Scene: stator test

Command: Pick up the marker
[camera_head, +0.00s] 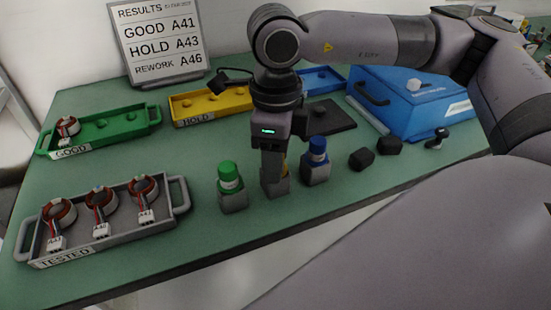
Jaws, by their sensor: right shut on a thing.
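My right gripper (273,168) points straight down at the middle of a row of three grey holders. It is shut on a marker in the middle holder (275,187). The fingers hide most of this marker; only a small yellowish part shows at their right side. A green-capped marker (229,172) stands upright in the holder to the left. A blue-capped marker (317,148) stands upright in the holder to the right. My left gripper is not in view.
A grey TESTED tray (112,239) with three wound stators stands at the front left. Behind are a green GOOD tray (100,140), a yellow HOLD tray (188,121), a results board (160,44) and a blue case (420,110). Black blocks (362,158) lie right of the markers.

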